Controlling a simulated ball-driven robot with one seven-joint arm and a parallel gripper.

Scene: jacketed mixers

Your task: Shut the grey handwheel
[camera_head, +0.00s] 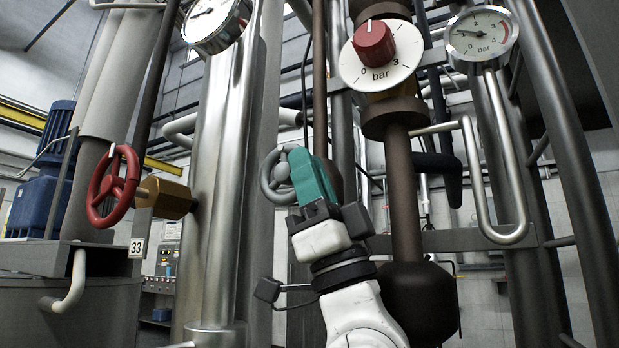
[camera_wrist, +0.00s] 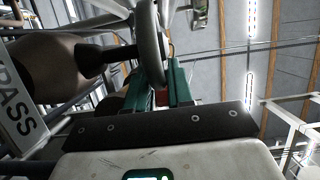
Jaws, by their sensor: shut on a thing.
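The grey handwheel (camera_head: 265,179) is at the middle of the head view, on a vertical pipe behind my gripper. Its right side is hidden by the teal fingers. My gripper (camera_head: 308,162) is raised to the wheel's right side and shut on its rim. In the wrist view, the grey rim (camera_wrist: 151,45) runs down between the two teal fingers of my gripper (camera_wrist: 164,82). A dark stem joins the wheel from the left there.
A red handwheel (camera_head: 95,190) on a brass valve is at the left. A red knob (camera_head: 374,43) on a bar dial is above right of my gripper. Gauges (camera_head: 482,36) (camera_head: 214,22) hang at the top. A bent steel pipe (camera_head: 478,185) and a dark brown column (camera_head: 398,170) stand close right.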

